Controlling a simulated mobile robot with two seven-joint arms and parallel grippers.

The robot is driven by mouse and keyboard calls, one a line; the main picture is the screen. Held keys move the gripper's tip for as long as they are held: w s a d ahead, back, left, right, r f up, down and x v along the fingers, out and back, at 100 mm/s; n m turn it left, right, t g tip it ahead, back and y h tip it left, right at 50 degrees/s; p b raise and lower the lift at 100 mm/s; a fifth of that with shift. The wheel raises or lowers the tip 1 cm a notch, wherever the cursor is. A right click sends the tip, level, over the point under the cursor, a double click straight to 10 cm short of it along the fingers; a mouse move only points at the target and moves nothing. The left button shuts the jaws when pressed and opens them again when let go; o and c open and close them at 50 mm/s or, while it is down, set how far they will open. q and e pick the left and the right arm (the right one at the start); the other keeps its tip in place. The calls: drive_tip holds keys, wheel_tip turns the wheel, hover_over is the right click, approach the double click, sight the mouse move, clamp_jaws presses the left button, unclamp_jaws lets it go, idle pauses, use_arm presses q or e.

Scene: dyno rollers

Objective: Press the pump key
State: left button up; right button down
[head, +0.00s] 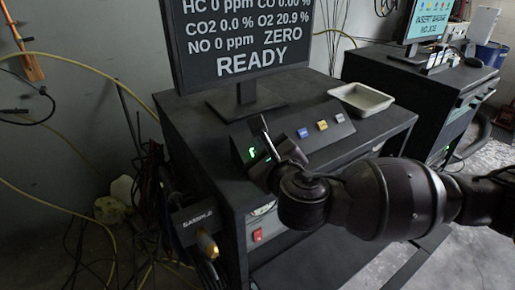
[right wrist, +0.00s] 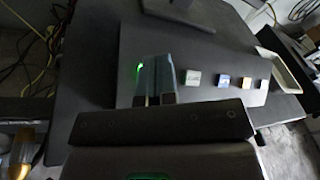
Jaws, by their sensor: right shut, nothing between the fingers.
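A sloped dark key panel (head: 342,130) sits on top of the black cabinet. It carries a row of small keys: a blue key (head: 303,133), a yellow key (head: 322,125) and a white key (head: 338,118). In the right wrist view a pale greenish key (right wrist: 193,78) stands left of the blue key (right wrist: 224,80). The key labels are too small to read, so I cannot tell which is the pump key. My right gripper (head: 272,148) is shut and empty at the panel's left end, near a lit green mark (head: 251,152). Contact is unclear. My left gripper is out of view.
A monitor (head: 245,45) reading READY stands behind the panel. A white tray (head: 361,98) lies at the cabinet's back right. A SAMPLE box (head: 197,222) is on the cabinet's left side. Another cabinet (head: 425,75) stands at right. Yellow hoses hang at left.

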drive_tip(key=shift+s+d+r+p, duration=0.25)
drive_tip(key=shift+s+r+p, duration=0.05)
drive_tip(key=shift+r+p, duration=0.2)
drive_tip(key=shift+s+d+r+p, duration=0.2)
drive_tip(key=shift+s+r+p, duration=0.1)
drive_tip(key=shift+r+p, duration=0.15)
drive_tip(key=shift+s+d+r, duration=0.3)
drive_tip(key=shift+s+r, duration=0.15)
drive_tip(key=shift+r, duration=0.15)
drive_tip(key=shift+s+d+r, duration=0.3)
drive_tip(key=shift+s+r, duration=0.1)
drive_tip(key=shift+r, duration=0.15)
